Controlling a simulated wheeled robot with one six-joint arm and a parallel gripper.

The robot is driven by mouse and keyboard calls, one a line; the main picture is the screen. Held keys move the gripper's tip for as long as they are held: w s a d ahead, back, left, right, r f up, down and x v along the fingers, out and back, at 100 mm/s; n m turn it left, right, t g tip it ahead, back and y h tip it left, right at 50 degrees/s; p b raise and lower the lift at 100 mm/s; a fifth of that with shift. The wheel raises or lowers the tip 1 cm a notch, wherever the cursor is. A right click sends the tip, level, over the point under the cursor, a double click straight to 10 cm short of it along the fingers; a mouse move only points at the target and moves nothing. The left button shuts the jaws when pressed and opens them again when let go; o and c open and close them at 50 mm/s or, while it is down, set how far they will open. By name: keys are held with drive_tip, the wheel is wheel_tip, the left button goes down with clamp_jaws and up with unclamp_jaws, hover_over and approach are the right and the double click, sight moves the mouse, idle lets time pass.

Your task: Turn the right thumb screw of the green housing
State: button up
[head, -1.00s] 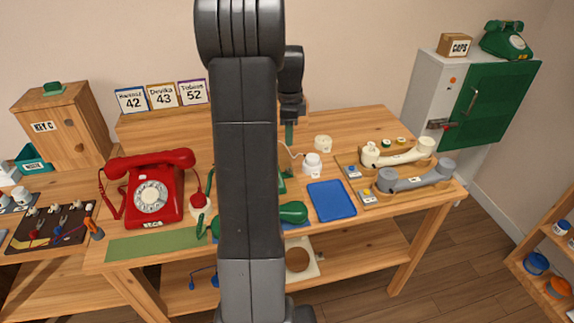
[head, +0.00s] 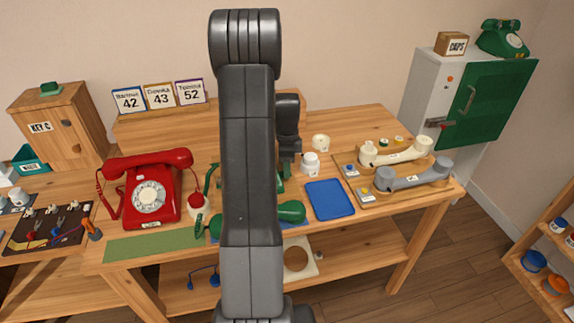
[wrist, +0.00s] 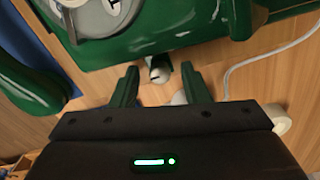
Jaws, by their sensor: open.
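The green housing (wrist: 150,30) fills the top of the wrist view, with part of its dial (wrist: 92,12) at the upper left. In the head view my arm hides most of it. A small pale knob with a dark mark, apparently the thumb screw (wrist: 160,75), shows at the housing's near edge. My gripper (wrist: 160,69) is open, one green finger on each side of this knob, and I see gaps on both sides. Contact cannot be told. In the head view my gripper (head: 285,170) is low over the table behind my arm.
A green handset (wrist: 28,85) lies left of the gripper in the wrist view; it also shows in the head view (head: 291,211). A pale cord (wrist: 265,58) runs at the right. A white pot (head: 310,163) and a blue tray (head: 329,199) stand to the right.

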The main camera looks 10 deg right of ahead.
clamp_jaws()
